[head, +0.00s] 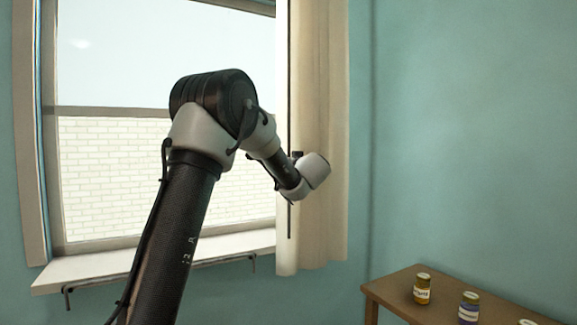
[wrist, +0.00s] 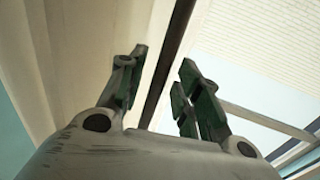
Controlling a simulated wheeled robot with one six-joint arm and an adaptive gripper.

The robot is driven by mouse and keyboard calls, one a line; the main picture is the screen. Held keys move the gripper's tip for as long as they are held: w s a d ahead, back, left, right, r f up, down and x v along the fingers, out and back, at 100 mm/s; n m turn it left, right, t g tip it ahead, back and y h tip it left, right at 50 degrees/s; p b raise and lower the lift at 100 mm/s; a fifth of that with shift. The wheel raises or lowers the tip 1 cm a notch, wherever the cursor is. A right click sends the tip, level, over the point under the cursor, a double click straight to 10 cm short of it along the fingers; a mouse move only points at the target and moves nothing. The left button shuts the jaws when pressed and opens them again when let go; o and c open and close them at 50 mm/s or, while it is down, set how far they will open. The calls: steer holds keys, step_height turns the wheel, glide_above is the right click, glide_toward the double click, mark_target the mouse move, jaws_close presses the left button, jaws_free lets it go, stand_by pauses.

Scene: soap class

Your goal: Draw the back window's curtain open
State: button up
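The cream curtain (head: 325,110) hangs bunched at the right side of the back window (head: 110,75), and most of the glass is uncovered. A thin dark rod (head: 289,220) hangs upright along the curtain's left edge. In the wrist view, my gripper (wrist: 163,68) is open, and the dark rod (wrist: 176,35) runs between its two fingers with a visible gap on each side. The curtain (wrist: 80,50) fills the left of that view. In the head view my arm reaches to the curtain's left edge, and the fingers are hidden or too small to make out.
A window sill (head: 100,268) juts out below the glass. The teal wall right of the curtain is bare.

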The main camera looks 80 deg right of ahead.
steer(key=v, duration=1.2)
stand_by(0.4)
